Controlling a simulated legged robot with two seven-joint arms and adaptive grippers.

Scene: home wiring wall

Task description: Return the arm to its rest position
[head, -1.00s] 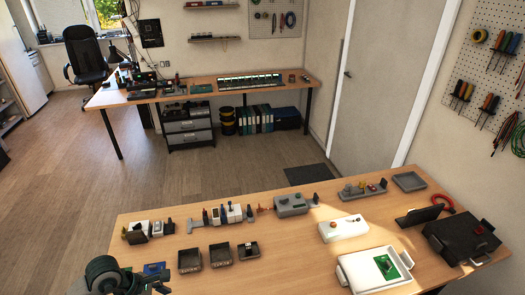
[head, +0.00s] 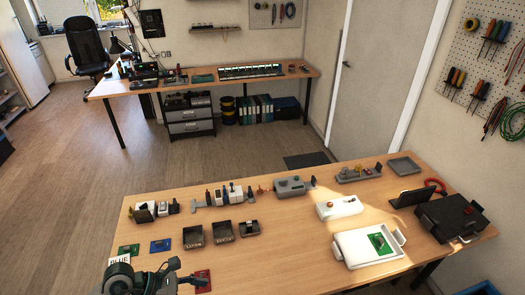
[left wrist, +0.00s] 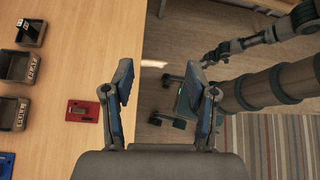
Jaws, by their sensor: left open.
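My left gripper (head: 178,277) shows at the bottom left of the head view, over the near left edge of the workbench (head: 300,225). In the left wrist view its two fingers (left wrist: 165,88) are spread apart with nothing between them. The gap is over the floor, just off the table edge. A jointed arm, which looks like my right arm, reaches in from the upper right of the left wrist view. Its end (left wrist: 208,60) is too small to read.
Red (head: 203,280), blue (head: 160,245) and green (head: 128,250) boards lie near the left gripper. Small dark trays (head: 193,236) sit beyond them. A white enclosure (head: 368,248) and a black case (head: 455,217) stand at the right. The front middle of the workbench is clear.

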